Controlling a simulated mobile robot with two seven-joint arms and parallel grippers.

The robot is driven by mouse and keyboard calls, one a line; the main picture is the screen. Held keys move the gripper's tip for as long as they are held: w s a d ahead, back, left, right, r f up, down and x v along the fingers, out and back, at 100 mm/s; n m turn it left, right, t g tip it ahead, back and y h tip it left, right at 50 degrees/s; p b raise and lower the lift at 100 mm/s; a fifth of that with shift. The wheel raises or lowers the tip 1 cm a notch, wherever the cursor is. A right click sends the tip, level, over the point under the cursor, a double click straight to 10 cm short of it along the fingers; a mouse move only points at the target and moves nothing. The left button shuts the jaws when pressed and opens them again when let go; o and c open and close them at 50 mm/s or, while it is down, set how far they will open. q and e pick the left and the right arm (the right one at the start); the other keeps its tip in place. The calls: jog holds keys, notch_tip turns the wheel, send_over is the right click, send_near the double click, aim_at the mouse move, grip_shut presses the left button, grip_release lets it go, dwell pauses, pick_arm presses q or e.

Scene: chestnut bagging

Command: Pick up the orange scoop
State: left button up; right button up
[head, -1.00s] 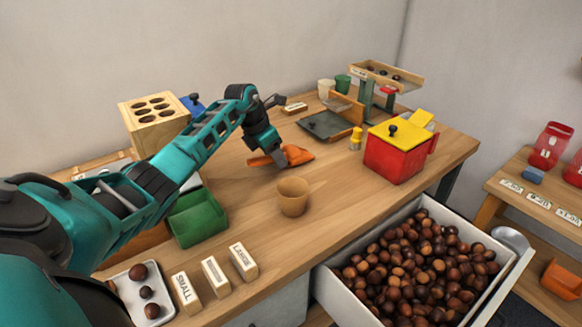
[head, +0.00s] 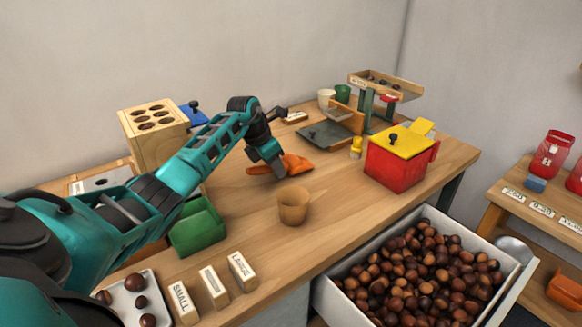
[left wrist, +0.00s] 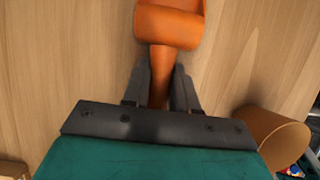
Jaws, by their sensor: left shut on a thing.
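The orange scoop (head: 294,164) lies at the middle of the wooden table, its bowl to the right and its handle to the left. My left gripper (head: 279,173) reaches down to it from the left and is shut on its handle. In the left wrist view the scoop (left wrist: 168,28) extends up the picture, and its handle passes between the two dark fingers of the gripper (left wrist: 160,88). The scoop appears at table level; I cannot tell whether it touches the wood. My right gripper is not in view.
A tan cup (head: 293,206) stands just in front of the scoop. A red box with a yellow lid (head: 397,158) is to the right. A green bin (head: 197,228) is to the left. An open drawer (head: 334,293) of chestnuts juts out in front.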

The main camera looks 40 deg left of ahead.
pick_arm(q)
grip_shut()
notch_tip(320, 180, up, 20)
jog(key=p, duration=0.3)
jog(key=shift+p, duration=0.35)
dwell(0.6)
